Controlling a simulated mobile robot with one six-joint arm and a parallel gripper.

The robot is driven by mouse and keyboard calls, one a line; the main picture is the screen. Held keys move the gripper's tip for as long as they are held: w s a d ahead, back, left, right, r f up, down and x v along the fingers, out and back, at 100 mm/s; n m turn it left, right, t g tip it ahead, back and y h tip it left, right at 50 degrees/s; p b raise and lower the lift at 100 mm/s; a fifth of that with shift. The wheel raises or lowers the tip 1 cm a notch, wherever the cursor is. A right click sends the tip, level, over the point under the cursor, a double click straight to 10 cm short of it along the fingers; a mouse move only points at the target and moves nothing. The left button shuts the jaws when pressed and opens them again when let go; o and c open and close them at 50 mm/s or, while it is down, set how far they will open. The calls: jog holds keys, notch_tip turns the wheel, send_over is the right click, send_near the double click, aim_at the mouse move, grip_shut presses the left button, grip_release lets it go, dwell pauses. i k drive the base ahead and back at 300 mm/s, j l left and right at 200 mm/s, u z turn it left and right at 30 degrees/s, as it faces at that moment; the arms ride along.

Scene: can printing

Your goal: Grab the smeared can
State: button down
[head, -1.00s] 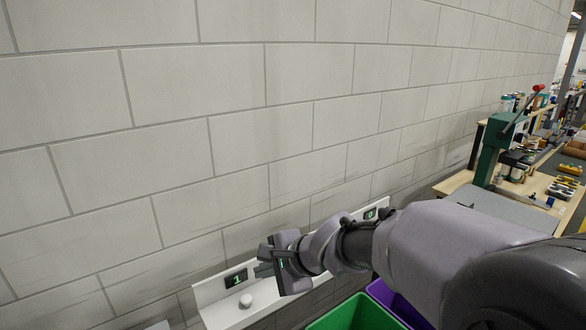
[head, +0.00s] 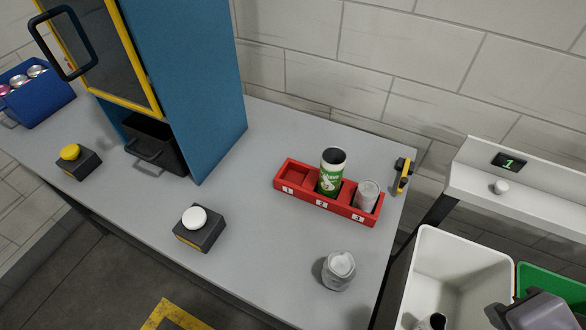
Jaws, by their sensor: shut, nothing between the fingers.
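A green-and-white printed can (head: 331,172) stands upright in the slot marked 2 of a red three-slot holder (head: 290,187) on the grey table. A shorter pale grey can (head: 366,196) stands in slot 3, and slot 1 is empty. I cannot make out smeared print on either can at this size. A can (head: 435,322) also shows partly inside the white bin, cut off by the bottom edge. My gripper (head: 497,316) shows only in part at the lower right corner, shut and empty, over the bins and well away from the holder.
A clear tub with white contents (head: 339,271) stands at the table's front right. A white button box (head: 199,228), a yellow button box (head: 77,161) and a blue machine (head: 205,90) stand left. A white bin (head: 463,248) and green bin (head: 552,284) sit right. The table's middle is clear.

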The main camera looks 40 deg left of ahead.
aim_at(333, 159)
jog(key=u, duration=1.55)
jog(key=i+j+z, duration=0.2)
jog(key=j, duration=0.2)
jog(key=j+z, duration=0.15)
jog(key=j, duration=0.3)
jog(key=j+z, duration=0.2)
jog(key=j, duration=0.25)
jog(key=i, duration=0.05)
